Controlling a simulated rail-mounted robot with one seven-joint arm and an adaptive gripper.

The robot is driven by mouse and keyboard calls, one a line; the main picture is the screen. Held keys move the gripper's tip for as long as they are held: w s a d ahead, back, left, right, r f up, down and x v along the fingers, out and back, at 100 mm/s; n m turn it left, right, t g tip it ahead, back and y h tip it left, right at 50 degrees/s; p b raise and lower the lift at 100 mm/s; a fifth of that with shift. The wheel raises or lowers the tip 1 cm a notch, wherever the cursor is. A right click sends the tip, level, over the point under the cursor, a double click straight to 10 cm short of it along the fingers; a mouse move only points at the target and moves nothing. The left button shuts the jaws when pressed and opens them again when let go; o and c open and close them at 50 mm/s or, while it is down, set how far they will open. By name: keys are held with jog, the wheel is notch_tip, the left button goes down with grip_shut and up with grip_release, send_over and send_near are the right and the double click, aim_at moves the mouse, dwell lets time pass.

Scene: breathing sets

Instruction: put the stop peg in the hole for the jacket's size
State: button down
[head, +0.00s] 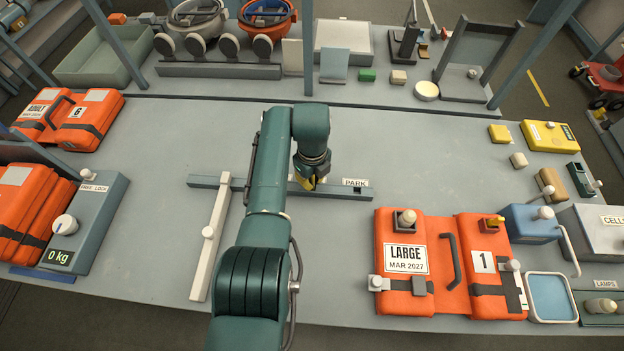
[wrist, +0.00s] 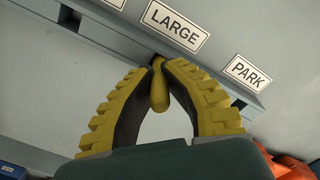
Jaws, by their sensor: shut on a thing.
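My gripper (head: 312,183) is over the blue-grey rail (head: 204,182). In the wrist view its yellow fingertips (wrist: 159,62) are shut on the yellow stop peg (wrist: 158,92). The peg's far end is at the rail beside the LARGE label (wrist: 175,24); I cannot tell whether it is in a hole. The PARK label (wrist: 247,73) is to the right, and in the head view (head: 355,183) a dark hole shows below it. The orange jacket (head: 452,262) at the right front has a tag (head: 405,259) reading LARGE, MAR 2027. My arm hides part of the rail in the head view.
A pale bar (head: 210,240) with a knob lies crosswise at the rail's left. A grey scale box (head: 84,222) reading 0 kg and more orange jackets (head: 72,118) are at the left. Open table lies right of the rail. Small items crowd the right edge.

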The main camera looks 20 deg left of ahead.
jog(key=c, duration=1.2)
grip_release()
jog(key=shift+f, duration=0.15)
notch_tip(320, 180, up, 12)
jog(key=p, duration=0.2)
jog(key=shift+r+p, duration=0.2)
jog(key=shift+p, duration=0.2)
jog(key=shift+s, duration=0.1)
